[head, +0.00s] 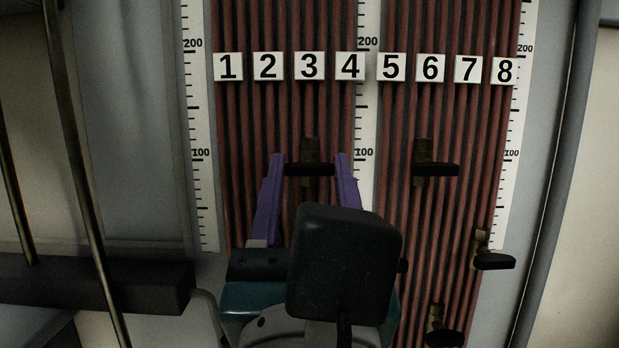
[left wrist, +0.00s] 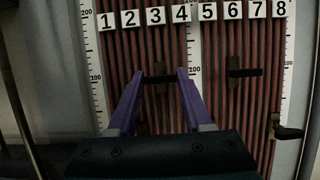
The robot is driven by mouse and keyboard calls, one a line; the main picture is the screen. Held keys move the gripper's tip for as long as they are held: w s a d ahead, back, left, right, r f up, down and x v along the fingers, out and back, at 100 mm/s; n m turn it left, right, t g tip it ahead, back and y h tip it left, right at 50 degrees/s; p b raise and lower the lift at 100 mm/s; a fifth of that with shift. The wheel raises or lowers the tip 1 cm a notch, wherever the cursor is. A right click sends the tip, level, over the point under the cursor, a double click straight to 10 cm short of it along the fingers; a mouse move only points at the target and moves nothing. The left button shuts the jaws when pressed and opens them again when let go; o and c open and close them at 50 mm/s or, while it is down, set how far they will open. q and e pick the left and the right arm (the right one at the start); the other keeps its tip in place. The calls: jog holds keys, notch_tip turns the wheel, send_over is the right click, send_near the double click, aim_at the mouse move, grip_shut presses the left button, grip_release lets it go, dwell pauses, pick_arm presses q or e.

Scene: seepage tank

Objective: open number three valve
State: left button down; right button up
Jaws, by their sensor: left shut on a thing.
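The number three label (head: 309,66) is a white plate with a black 3, in the row along the top; it also shows in the left wrist view (left wrist: 153,16). Below it is a valve with a brass-coloured body (head: 311,147) and a black handle (head: 309,170) lying level. The handle also shows in the left wrist view (left wrist: 160,79). My left gripper (head: 311,161) has purple fingers, one at each end of this handle, and is shut on it. My gripper's dark body hides what lies below the valve. My right gripper is not in view.
Another valve (head: 436,170) with a level black handle sits to the right, under number 6. Two more are lower right, one (head: 494,262) near the scale and one (head: 443,339) at the bottom edge. Red-brown tubes run behind. A dark ledge (head: 100,285) is at lower left.

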pick_arm(q)
jog(key=n+y+b, duration=0.1)
jog(key=b, duration=0.1)
jog(key=n+y+b, duration=0.1)
jog(key=n+b, duration=0.3)
jog(key=shift+d+f+y, duration=0.1)
jog(key=shift+f+y, duration=0.25)
jog(key=shift+y, duration=0.05)
jog(key=shift+r+n+y+b, duration=0.3)
jog(key=shift+n+b, duration=0.05)
jog(key=shift+n, duration=0.35)
jog(key=shift+r, duration=0.1)
jog(key=shift+c, duration=1.6)
grip_release()
